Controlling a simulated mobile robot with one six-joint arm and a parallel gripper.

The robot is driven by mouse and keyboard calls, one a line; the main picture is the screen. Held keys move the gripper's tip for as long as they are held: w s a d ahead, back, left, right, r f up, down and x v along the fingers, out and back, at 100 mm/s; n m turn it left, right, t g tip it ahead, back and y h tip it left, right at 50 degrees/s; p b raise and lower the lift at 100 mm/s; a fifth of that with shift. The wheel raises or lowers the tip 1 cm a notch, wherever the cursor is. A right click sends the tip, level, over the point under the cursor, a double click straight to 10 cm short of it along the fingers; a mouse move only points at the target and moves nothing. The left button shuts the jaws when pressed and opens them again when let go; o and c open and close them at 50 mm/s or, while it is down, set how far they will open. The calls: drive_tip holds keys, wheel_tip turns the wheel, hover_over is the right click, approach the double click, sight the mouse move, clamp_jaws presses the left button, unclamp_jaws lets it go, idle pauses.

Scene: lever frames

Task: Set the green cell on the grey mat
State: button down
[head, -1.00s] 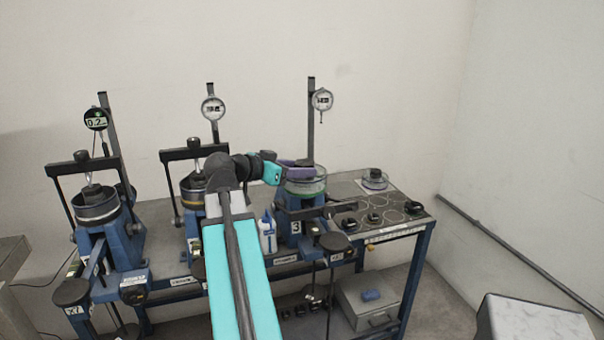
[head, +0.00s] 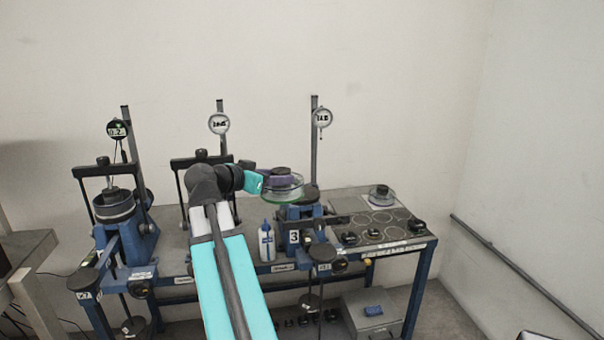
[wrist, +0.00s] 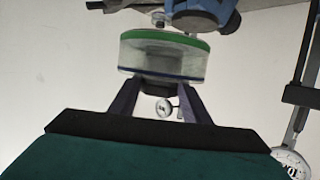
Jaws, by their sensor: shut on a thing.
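The green cell (head: 285,193) is a clear round dish with a green rim and a dark top. My gripper (head: 279,179) is shut on its dark top and holds it in the air, just left of and above the blue stand marked 3 (head: 293,224). In the wrist view the green cell (wrist: 165,58) sits between the dark fingers of my gripper (wrist: 160,90); the picture looks upside down. A plain grey patch that looks like the grey mat (head: 346,204) lies on the bench top, right of the stand.
Another clear cell (head: 382,197) stands at the bench's back right. Several dark round parts (head: 416,225) lie along the front right. A wash bottle (head: 266,241) stands left of the stand. Upright posts with dial gauges (head: 322,117) rise behind.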

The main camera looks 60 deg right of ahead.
drive_tip(key=w+a+f+n+t+y+p, duration=0.1)
drive_tip(key=w+a+f+n+t, duration=0.25)
drive_tip(key=w+a, duration=0.55)
drive_tip(key=w+a+f+n+t+y+p, duration=0.1)
drive_tip(key=w+a+f+n+t, duration=0.2)
drive_tip(key=w+a, duration=0.55)
drive_tip(key=w+a+f+n+t+p, duration=0.1)
drive_tip(key=w+a+n+t, duration=0.3)
drive_tip(key=w+a, duration=0.5)
drive_tip(key=w+a+r+n+t+y+p, duration=0.1)
drive_tip(key=w+a+n+t+y, duration=0.2)
drive_tip(key=a, duration=1.2)
drive_tip(key=w+a+r+n+t+y+p, duration=0.1)
drive_tip(key=w+a+n+t+y, duration=0.3)
drive_tip(key=a, duration=1)
drive_tip(key=shift+w+a+n+y, duration=0.4)
drive_tip(key=shift+w+n+y, duration=1.15)
drive_tip(key=shift+w+y, duration=1.05)
drive_tip(key=shift+a, duration=0.15)
